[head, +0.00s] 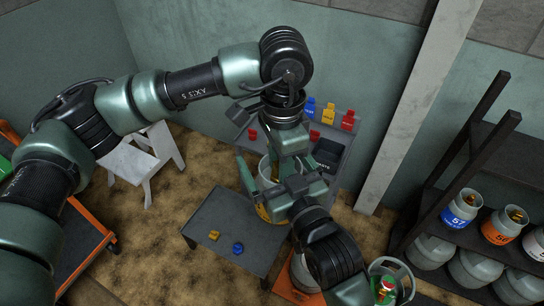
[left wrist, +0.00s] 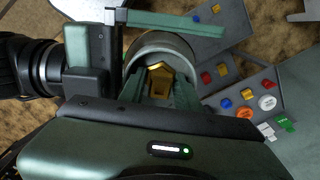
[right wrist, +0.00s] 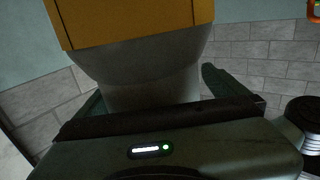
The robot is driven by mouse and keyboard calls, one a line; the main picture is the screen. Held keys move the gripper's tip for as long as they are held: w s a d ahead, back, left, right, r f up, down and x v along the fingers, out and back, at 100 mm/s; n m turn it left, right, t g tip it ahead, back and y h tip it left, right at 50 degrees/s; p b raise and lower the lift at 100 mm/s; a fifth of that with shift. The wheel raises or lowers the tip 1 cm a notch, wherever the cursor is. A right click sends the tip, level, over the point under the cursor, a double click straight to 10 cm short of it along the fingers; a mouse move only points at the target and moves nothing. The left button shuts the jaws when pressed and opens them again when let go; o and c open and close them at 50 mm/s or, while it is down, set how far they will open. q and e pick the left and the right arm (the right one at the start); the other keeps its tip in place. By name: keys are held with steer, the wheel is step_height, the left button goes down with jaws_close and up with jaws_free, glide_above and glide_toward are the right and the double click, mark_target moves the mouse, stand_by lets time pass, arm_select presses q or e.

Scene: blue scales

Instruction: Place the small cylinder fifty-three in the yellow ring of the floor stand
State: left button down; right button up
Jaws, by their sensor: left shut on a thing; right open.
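A small grey cylinder (head: 265,172) with a pale collar and a yellow band (head: 264,213) is between my grippers in the head view. Its number is not visible. In the left wrist view, my left gripper (left wrist: 162,82) is shut on the gold valve (left wrist: 158,72) inside the collar (left wrist: 180,45); it reaches from above in the head view (head: 280,160). I cannot make out a separate stand ring or what supports the cylinder.
A low grey surface (head: 225,222) with small yellow and blue blocks lies left of the cylinder. Another panel (head: 339,137) with coloured blocks stands behind. A dark rack (head: 480,150) with other cylinders is at right. A white stool (head: 132,165) stands at left.

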arm_select(q)
steer(key=shift+r, duration=0.1)
arm_select(e)
steer(key=shift+s+a, duration=0.1)
steer(key=c, duration=1.9)
arm_select(q)
steer(key=c, duration=0.9)
jaws_free()
arm_select(e)
steer(key=shift+r, duration=0.2)
steer(key=shift+c, duration=1.1)
